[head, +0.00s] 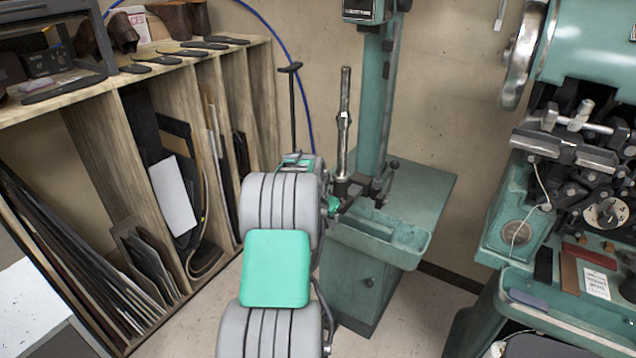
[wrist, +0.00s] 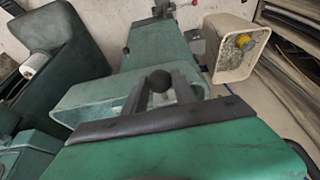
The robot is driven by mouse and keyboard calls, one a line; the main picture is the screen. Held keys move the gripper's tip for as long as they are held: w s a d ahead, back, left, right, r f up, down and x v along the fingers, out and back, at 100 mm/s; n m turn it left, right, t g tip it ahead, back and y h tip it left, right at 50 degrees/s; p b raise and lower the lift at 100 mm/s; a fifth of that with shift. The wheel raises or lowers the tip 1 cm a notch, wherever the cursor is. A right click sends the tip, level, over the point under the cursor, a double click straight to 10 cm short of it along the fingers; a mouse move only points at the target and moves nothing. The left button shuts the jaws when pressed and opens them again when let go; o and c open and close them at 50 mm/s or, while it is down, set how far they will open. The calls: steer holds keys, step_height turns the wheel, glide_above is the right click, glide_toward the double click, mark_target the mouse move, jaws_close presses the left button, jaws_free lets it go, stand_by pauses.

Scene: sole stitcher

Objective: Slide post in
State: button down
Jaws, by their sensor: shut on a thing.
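A metal post (head: 343,125) stands upright in the head view, at the front of the teal column machine (head: 374,100). My gripper (head: 347,197) is low beside the post's foot, partly hidden by my own arm. How the knob joins the post is hidden. The post itself cannot be made out clearly in the wrist view.
A teal tray (head: 410,252) juts out in front of the machine, close to my gripper. A wooden shelf (head: 95,125) with leather sheets stands at left. A larger teal machine (head: 590,60) stands at right. Some floor (head: 425,315) is clear between them.

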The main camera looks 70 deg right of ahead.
mark_target(337, 185)
steer(key=shift+s+d+r+p, duration=0.15)
steer(key=shift+s+d, duration=0.1)
steer(key=shift+d, duration=1.35)
steer(key=shift+s+d+f+p, duration=0.1)
steer(key=shift+s+d, duration=0.1)
steer(key=shift+d, duration=1.35)
steer(key=shift+s+d+r+p, duration=0.15)
steer(key=shift+s+d, duration=0.1)
steer(key=shift+d, duration=1.35)
steer(key=c, duration=0.8)
jaws_free()
steer(key=shift+f, duration=0.2)
steer(key=shift+c, duration=0.2)
steer(key=p+v, duration=0.3)
steer(key=v, duration=0.4)
steer(key=shift+d+r, duration=0.15)
steer(key=shift+r, duration=0.1)
